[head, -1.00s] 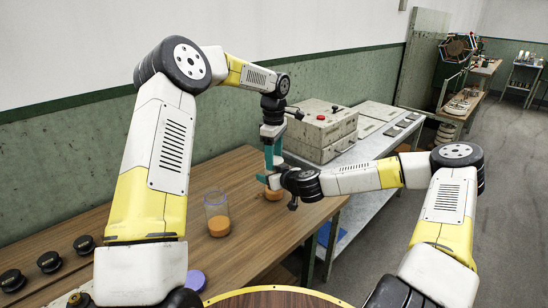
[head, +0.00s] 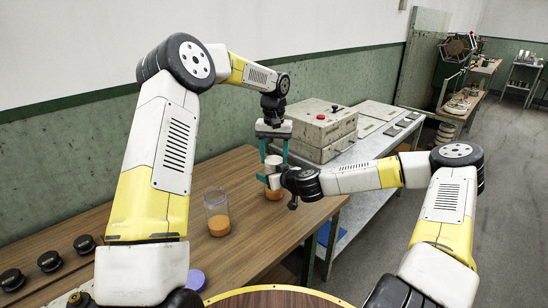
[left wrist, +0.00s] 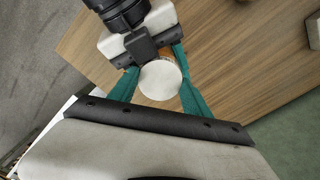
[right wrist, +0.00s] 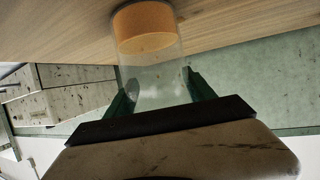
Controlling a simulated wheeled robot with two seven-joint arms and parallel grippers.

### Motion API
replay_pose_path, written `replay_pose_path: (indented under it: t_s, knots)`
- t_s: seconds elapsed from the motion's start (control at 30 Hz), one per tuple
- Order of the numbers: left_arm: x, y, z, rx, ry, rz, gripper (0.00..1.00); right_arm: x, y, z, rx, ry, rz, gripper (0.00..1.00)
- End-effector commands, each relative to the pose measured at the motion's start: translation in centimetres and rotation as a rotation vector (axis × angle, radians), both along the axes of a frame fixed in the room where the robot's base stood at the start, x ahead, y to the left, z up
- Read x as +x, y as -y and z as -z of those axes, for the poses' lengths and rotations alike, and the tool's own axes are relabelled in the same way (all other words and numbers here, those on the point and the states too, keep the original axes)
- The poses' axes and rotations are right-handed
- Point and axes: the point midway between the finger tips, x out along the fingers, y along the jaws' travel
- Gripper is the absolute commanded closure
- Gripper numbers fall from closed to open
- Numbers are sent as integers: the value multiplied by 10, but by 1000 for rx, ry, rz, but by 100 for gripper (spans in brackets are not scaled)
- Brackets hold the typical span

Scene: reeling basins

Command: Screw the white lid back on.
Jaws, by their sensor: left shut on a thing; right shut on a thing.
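A clear jar with orange contents (head: 274,194) stands upright at the table's right end; it also shows in the right wrist view (right wrist: 148,80). My right gripper (head: 277,180) is shut on its side, with one finger on each side of the clear wall (right wrist: 160,88). The white lid (head: 273,160) is at the jar's top, round and seen from above in the left wrist view (left wrist: 160,80). My left gripper (head: 273,168) points down and is shut on the lid, its teal fingers on opposite sides. The lid's seam with the jar is hidden.
A second clear jar with orange contents (head: 218,225) stands on the wooden table (head: 250,235). A purple lid (head: 195,280) and several black knobs or lids (head: 49,261) lie nearer. A grey box with a red button (head: 320,125) is on the metal bench behind.

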Motion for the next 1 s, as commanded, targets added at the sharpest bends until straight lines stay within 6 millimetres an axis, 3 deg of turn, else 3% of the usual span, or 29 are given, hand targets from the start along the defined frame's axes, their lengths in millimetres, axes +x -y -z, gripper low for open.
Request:
replay_pose_path:
  t_s: [0.37,0.4,0.5,0.83,1.0]
  knots:
    - [0,0,-1,1,1,78,92,-1,0,3,-1,-6,0,100]
    - [0,0,-1,1,1,78,42,-1,0,3,-1,-6,0,100]
    - [0,0,-1,1,1,77,22,-1,0,3,-1,-6,0,100]
    - [0,0,-1,1,0,76,22,-1,0,3,-1,-6,0,100]
    - [0,0,-15,1,1,76,22,-1,0,3,-1,-6,0,100]
